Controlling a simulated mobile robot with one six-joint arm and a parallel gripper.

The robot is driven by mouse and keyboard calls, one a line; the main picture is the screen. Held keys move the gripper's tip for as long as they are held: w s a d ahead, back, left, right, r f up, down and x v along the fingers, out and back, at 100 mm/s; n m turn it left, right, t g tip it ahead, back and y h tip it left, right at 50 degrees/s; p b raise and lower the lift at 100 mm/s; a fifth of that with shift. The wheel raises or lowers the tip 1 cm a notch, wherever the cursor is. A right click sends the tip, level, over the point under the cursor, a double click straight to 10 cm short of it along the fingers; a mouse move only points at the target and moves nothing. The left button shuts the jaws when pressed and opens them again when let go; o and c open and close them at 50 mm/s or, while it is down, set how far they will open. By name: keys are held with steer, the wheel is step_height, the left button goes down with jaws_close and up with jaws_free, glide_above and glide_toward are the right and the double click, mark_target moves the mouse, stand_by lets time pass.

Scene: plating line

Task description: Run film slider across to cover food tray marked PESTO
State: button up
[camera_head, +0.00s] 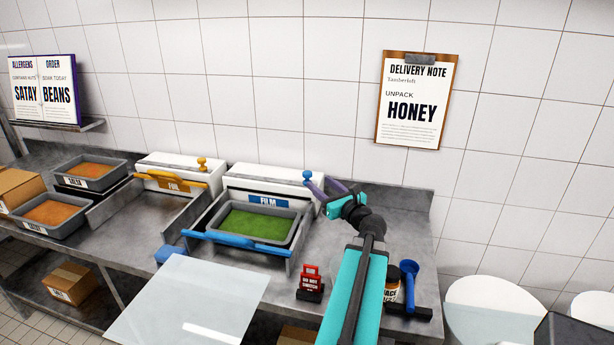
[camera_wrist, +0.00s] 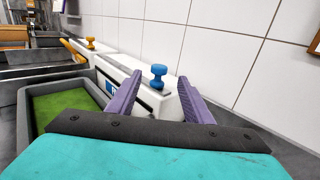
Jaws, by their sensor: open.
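A grey tray of green food (camera_head: 252,226) sits in the blue film station; it shows at the left of the wrist view (camera_wrist: 62,105). I read no PESTO label on it. A blue film slider bar (camera_head: 237,241) lies along the tray's front edge, with a blue handle (camera_head: 168,253) at its left. I cannot tell whether clear film lies over the food. A blue knob (camera_head: 307,177) stands at the right end of the white film box (camera_head: 262,180). My gripper (camera_head: 322,187) is open and empty by this knob. In the wrist view, the knob (camera_wrist: 158,76) appears between the purple fingers.
A second station with a yellow slider bar (camera_head: 170,180) and a yellow knob (camera_head: 202,163) is to the left. Two trays of orange food (camera_head: 90,170) stand further left. A red sign (camera_head: 311,278), a jar and a blue tool (camera_head: 409,280) stand front right.

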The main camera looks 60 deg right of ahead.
mark_target(309, 176)
steer(key=shift+p+x, duration=1.35)
steer(key=shift+x, duration=3.45)
jaws_close()
steer(key=shift+a, duration=0.15)
